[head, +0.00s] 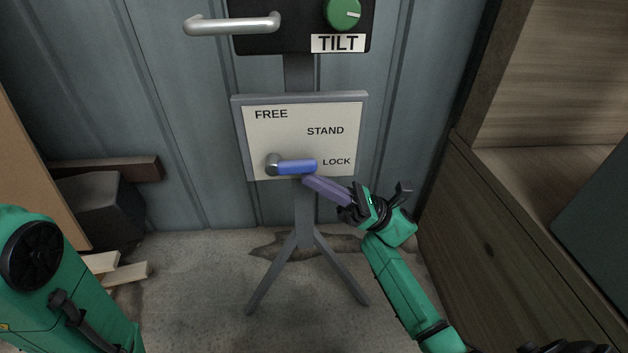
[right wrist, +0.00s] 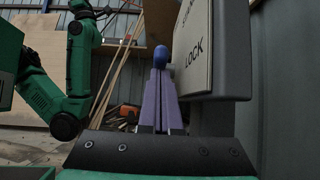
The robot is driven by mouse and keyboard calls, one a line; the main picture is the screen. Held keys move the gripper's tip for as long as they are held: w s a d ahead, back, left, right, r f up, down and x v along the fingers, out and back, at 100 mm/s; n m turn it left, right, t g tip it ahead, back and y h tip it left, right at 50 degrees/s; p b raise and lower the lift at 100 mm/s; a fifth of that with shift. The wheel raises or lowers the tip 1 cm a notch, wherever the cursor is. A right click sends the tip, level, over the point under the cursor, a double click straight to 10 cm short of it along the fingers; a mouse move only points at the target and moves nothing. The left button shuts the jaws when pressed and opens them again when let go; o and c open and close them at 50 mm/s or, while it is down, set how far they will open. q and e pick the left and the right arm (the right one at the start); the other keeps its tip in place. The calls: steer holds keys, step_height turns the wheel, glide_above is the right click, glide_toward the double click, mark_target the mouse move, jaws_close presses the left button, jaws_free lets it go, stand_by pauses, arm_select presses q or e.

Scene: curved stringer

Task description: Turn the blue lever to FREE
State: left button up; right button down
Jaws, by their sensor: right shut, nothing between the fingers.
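The blue lever (head: 297,167) is on the lower part of a white panel (head: 285,140) marked FREE, STAND and LOCK. It points right, level with the word LOCK, from a grey pivot at its left end. My right gripper (head: 308,181) is shut and empty, its purple fingertips just below the lever's free end. In the right wrist view the lever's blue tip (right wrist: 160,55) shows right at the end of the closed fingers (right wrist: 160,98); I cannot tell whether they touch. Part of my left arm shows at the lower left in the head view, without its gripper.
The panel stands on a grey tripod post (head: 304,215). Above it are a silver handle (head: 232,25) and a green knob (head: 343,13) over a TILT label. A wooden cabinet (head: 520,230) stands at the right. A dark block (head: 100,205) and wood pieces lie at the left.

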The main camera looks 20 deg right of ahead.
steer(key=shift+s+d+r+b, duration=0.1)
steer(key=shift+d+r+b, duration=0.1)
steer(key=shift+r+b, duration=0.25)
steer(key=shift+r, duration=0.15)
